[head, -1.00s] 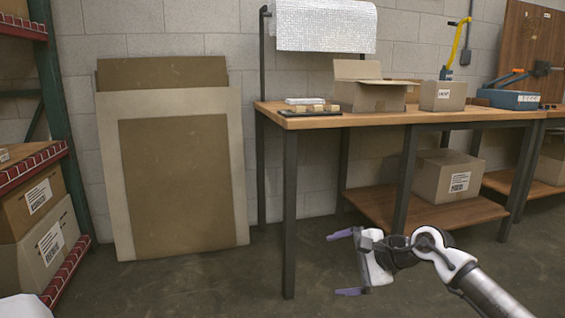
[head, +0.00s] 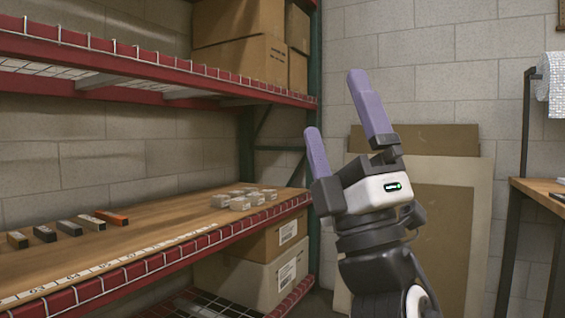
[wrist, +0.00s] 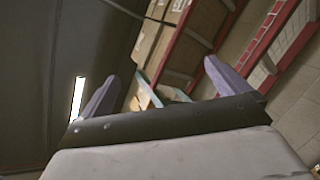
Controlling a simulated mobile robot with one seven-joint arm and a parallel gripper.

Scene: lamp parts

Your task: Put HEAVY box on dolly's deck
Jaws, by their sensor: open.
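My gripper (head: 334,102) is raised in the middle of the head view, its two purple fingers apart and pointing up, with nothing between them. It also shows open and empty in the wrist view (wrist: 161,68). No box marked HEAVY can be made out, and no dolly is in view. Cardboard boxes stand on the rack: a large one (head: 243,60) on the top shelf and two labelled ones, a brown one (head: 278,238) and a paler one (head: 255,280), below the middle shelf. Their labels are too small to read. My gripper is apart from all of them.
The red-edged rack shelf (head: 150,262) fills the left, with several small grey packs (head: 240,202) and small blocks (head: 88,222) on it. Flat boards (head: 450,172) lean on the wall behind my arm. A workbench (head: 540,188) stands at the right edge.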

